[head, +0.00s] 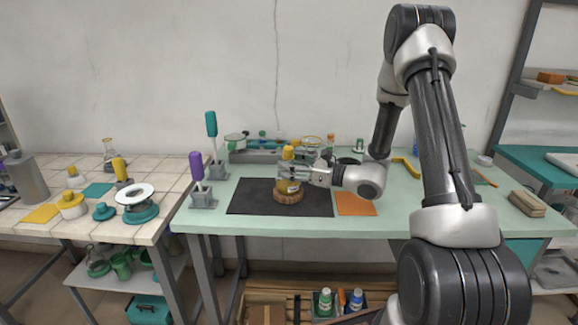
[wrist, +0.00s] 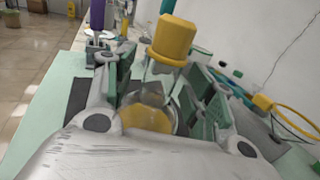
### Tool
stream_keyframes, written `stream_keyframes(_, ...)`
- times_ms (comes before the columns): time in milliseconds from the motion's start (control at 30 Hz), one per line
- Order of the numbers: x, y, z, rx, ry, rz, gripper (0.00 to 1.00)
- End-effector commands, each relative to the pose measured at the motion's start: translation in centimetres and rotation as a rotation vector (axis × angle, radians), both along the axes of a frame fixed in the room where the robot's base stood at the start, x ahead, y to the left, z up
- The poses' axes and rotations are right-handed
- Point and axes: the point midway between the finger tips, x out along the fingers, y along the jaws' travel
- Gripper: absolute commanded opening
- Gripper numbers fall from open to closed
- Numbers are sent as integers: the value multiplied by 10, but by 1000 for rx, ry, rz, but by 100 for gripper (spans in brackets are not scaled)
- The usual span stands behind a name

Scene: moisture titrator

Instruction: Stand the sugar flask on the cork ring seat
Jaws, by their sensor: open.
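The sugar flask, clear glass with a yellow cap (head: 288,152) and amber contents, stands upright over the cork ring seat (head: 288,197) in the head view. Its base appears to rest on the ring, though contact is hard to make out at this size. In the wrist view the flask's yellow cap (wrist: 173,40) rises between the green-padded fingers, with the amber contents (wrist: 145,118) below. My gripper (head: 292,178) reaches in from the right, and its jaws are open on either side of the flask. The ring is hidden in the wrist view.
The ring sits on a dark mat (head: 245,197), with an orange mat (head: 355,204) to the right. Purple-handled (head: 197,167) and teal-handled (head: 211,125) tools stand upright at left. A rack (head: 265,150) and glassware line the back. The bench front is clear.

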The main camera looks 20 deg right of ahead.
Motion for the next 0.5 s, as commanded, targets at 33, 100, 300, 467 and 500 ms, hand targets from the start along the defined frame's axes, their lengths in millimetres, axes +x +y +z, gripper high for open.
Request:
stream_keyframes(33, -1, -2, 0, 0, 0, -1, 55)
stream_keyframes(100, -3, -4, 0, 0, 0, -1, 55)
stream_keyframes(300, -9, -10, 0, 0, 0, 0, 55)
stream_keyframes(467, -13, -15, 0, 1, 1, -1, 55)
stream_keyframes(500, -14, -16, 0, 1, 0, -1, 55)
